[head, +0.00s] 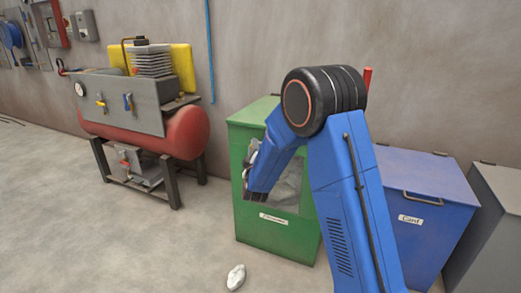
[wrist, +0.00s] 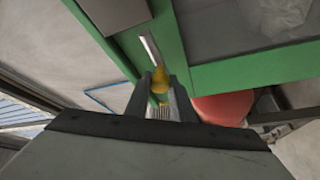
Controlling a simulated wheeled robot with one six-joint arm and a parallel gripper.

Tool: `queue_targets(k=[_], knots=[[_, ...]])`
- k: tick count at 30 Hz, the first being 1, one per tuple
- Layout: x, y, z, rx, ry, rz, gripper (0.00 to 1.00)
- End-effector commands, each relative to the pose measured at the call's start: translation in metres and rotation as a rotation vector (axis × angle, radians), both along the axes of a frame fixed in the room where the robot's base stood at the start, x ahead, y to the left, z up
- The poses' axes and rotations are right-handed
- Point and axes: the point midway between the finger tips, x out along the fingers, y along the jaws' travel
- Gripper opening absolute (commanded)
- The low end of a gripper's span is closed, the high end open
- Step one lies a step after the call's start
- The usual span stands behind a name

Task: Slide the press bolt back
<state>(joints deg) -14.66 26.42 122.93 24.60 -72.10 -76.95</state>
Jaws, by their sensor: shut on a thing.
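The green press (head: 275,233) stands against the wall in the head view, with a window showing pale material inside and a white label below. Its green frame (wrist: 230,75) fills the top of the wrist view. The press bolt shows there as a steel rod (wrist: 149,46) with a yellow knob (wrist: 160,77) at its near end, lying along a green upright. My gripper (wrist: 160,90) is shut on the yellow knob, one finger on each side. In the head view my blue arm reaches down to the left part of the press front, and its lower link hides part of the window.
A blue bin (head: 430,220) and a grey bin (head: 496,230) stand to the right of the press. A red compressor tank (head: 190,133) on a dark frame stands left. A crumpled white piece (head: 236,277) lies on the floor in front. The floor at left front is clear.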

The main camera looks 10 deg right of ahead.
Motion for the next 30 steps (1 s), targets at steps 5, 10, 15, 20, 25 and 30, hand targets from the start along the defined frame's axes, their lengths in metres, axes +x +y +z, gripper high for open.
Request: queue_targets(k=[5,10,15,20,25,30], knots=[[0.003,0.004,0.000,0.000,0.001,0.003,0.00],[0.003,0.004,0.000,0.000,0.002,0.004,0.36],[0.002,0.004,0.000,-0.001,0.001,0.002,0.41],[0.001,0.004,0.000,-0.001,0.001,0.002,0.41],[-0.011,0.006,-0.003,-0.001,0.002,0.003,0.41],[-0.040,0.011,-0.009,-0.002,0.004,0.004,0.41]])
